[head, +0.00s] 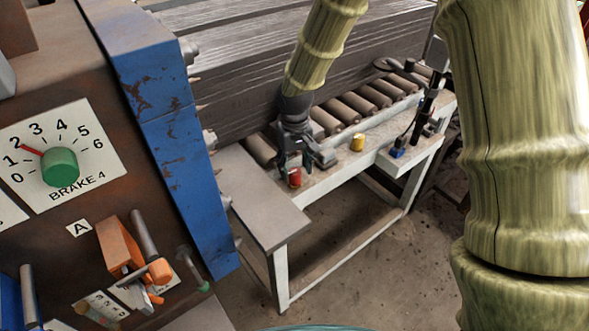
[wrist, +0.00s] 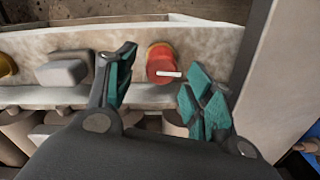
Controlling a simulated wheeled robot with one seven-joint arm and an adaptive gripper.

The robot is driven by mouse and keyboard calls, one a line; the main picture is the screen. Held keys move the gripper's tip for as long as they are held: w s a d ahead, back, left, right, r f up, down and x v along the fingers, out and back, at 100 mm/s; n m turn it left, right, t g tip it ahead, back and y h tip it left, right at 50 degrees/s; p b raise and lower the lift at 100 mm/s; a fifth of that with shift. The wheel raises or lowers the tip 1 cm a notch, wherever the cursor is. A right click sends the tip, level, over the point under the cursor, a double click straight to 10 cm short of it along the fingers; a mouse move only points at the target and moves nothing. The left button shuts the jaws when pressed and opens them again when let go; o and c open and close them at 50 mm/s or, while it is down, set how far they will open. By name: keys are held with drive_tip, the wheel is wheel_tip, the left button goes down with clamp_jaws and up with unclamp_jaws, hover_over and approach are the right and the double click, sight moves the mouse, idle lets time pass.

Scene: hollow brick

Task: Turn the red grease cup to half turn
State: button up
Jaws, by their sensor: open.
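The red grease cup (head: 295,178) sits on the pale side rail of the roller table, below my gripper in the head view. In the wrist view the red cup (wrist: 160,58) shows a round red-orange top with a white bar pointing right. My gripper (wrist: 158,82) is open, with one teal-padded finger to the left of the cup and one to the right. The fingers appear apart from the cup. In the head view my gripper (head: 292,160) hangs over the rail and partly covers the cup's surroundings. No turn marks are readable around the cup.
A yellow cup (head: 357,142) stands farther along the rail; a grey block (wrist: 65,70) lies between it and the red cup. Rollers (head: 345,112) run behind the rail. A blue-edged panel with a green brake dial (head: 60,167) stands at the left.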

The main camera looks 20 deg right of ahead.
drive_tip(key=shift+w+f, duration=0.45)
drive_tip(key=shift+f, duration=0.4)
drive_tip(key=shift+s+f+p, duration=0.15)
drive_tip(key=shift+s+p, duration=0.15)
drive_tip(key=shift+s, duration=0.7)
drive_tip(key=shift+w+f, duration=0.45)
drive_tip(key=shift+w, duration=0.25)
drive_tip(key=shift+s+r, duration=0.3)
drive_tip(key=shift+s, duration=0.15)
drive_tip(key=c, duration=0.8)
drive_tip(key=shift+w+f, duration=0.1)
drive_tip(key=shift+c, duration=1.2)
